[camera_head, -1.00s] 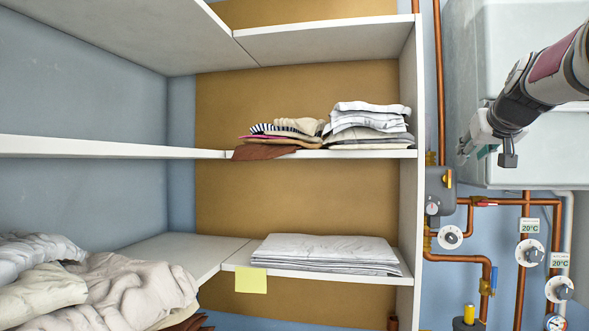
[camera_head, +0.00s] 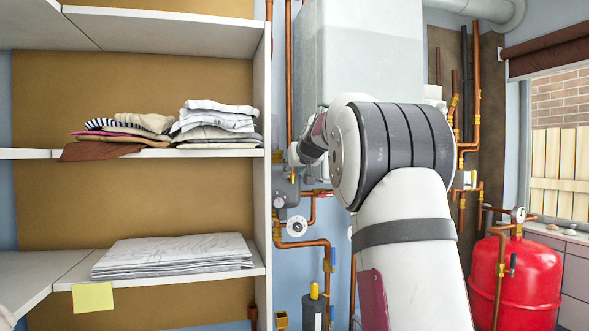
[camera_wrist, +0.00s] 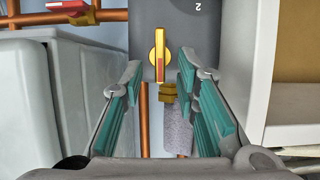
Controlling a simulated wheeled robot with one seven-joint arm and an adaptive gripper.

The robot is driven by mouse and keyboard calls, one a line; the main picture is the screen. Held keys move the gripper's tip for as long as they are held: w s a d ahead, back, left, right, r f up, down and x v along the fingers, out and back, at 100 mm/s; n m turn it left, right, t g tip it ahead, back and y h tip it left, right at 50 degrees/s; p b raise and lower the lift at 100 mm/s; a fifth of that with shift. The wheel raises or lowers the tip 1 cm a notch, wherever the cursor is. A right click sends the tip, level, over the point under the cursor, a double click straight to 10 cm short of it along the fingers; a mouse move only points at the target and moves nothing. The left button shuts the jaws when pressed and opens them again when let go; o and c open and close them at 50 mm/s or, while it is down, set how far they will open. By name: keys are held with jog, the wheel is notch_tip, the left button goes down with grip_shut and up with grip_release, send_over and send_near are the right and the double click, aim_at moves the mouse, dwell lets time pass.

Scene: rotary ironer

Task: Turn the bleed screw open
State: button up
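A yellow lever-like knob with a red stripe (camera_wrist: 160,55) sits on the face of a grey box (camera_wrist: 142,18) in the wrist view. I cannot tell for sure whether this knob is the bleed screw. My gripper (camera_wrist: 161,70) is open and empty, with teal pads on both fingers. The knob appears between the fingertips in the picture, with clear gaps on both sides; its distance in depth is unclear. A brass fitting (camera_wrist: 168,93) shows below the knob. In the head view my gripper (camera_head: 294,155) is small and partly hidden by my arm, near the wall pipes.
The white shelf's side panel (camera_head: 263,200) stands close to the left of my gripper, with folded laundry (camera_head: 215,122) on the shelf. Copper pipes (camera_head: 300,243) and a dial (camera_head: 297,226) lie below. A red tank (camera_head: 520,272) stands at right. A red-handled valve (camera_wrist: 68,7) shows in the wrist view.

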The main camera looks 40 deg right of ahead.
jog(key=shift+w+f, duration=0.1)
jog(key=shift+w, duration=0.05)
grip_shut()
